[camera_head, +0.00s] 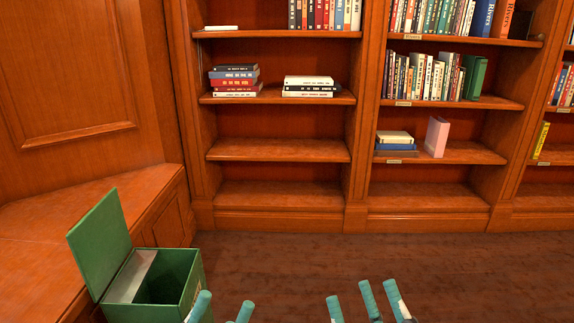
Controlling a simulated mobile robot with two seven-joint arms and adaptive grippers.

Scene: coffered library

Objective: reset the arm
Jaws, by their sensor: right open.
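My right gripper (362,304) shows at the bottom edge, right of centre. Its teal fingertips are spread apart, so it is open, and nothing is seen between them. My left gripper (221,309) shows at the bottom edge, left of centre. Its two teal fingertips stand apart with nothing seen between them. The left fingertip overlaps the right side of a green box (187,284) in the picture; I cannot tell whether they touch. The rest of both grippers and both arms is below the picture.
The green box stands at lower left, its lid (100,243) raised. A wooden bench (95,205) lies behind it at left. Wooden bookshelves (279,148) with books line the back wall. The dark wooden floor (400,262) in front is clear.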

